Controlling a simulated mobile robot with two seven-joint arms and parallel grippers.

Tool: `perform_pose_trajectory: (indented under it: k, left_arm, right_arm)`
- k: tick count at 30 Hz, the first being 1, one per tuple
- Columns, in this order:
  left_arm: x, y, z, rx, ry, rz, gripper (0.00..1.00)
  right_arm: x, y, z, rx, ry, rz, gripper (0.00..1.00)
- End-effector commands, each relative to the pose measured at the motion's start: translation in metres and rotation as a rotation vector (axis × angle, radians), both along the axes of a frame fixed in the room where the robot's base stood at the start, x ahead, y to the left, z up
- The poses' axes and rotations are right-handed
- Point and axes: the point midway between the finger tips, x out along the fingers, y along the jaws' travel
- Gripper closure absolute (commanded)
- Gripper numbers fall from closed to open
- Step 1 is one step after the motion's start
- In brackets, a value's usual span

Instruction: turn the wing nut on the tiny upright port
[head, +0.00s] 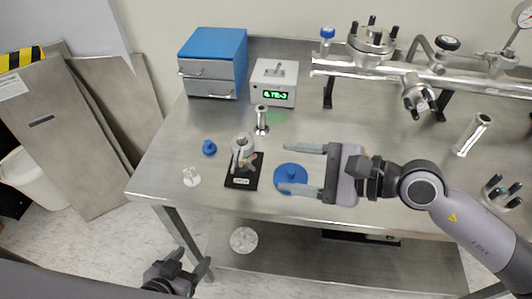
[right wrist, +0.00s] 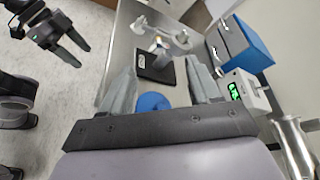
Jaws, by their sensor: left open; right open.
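The tiny upright port (head: 242,143) is a small metal fitting on a black base plate (head: 232,182) with a label at its front edge. A clamp with the wing nut (head: 246,160) seems to sit around the port; its details are too small to tell. The port (right wrist: 157,45) and plate (right wrist: 152,76) also show in the right wrist view. My right gripper (head: 284,168) is open and empty, to the right of the plate, with its fingers pointing toward it over a blue disc (head: 291,172). My left gripper (head: 192,262) is open and empty, below the table's front edge.
A blue cap (head: 209,147) and a small white piece (head: 191,178) lie left of the plate. A metal tube (head: 262,120) stands behind it. A display box (head: 273,84), a blue drawer box (head: 214,60) and a steel manifold (head: 390,72) occupy the back.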

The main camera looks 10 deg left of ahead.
Motion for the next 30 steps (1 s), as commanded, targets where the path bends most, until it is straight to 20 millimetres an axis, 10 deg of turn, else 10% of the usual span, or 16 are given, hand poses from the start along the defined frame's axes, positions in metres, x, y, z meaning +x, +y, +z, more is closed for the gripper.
perform_pose_trajectory:
  k: [12, 26, 30]
  left_arm:
    - [0.000, 0.000, 0.011, 0.000, 0.000, 0.000, 0.38]
    - [0.000, 0.000, 0.012, 0.001, 0.000, 0.001, 0.38]
    - [0.000, 0.000, 0.012, 0.001, 0.000, 0.001, 0.38]
  right_arm:
    - [0.014, 0.049, -0.013, 0.006, 0.003, -0.001, 0.38]
    - [0.017, 0.058, -0.018, 0.004, 0.004, -0.002, 0.38]
    - [0.017, 0.058, -0.018, 0.005, 0.004, -0.001, 0.84]
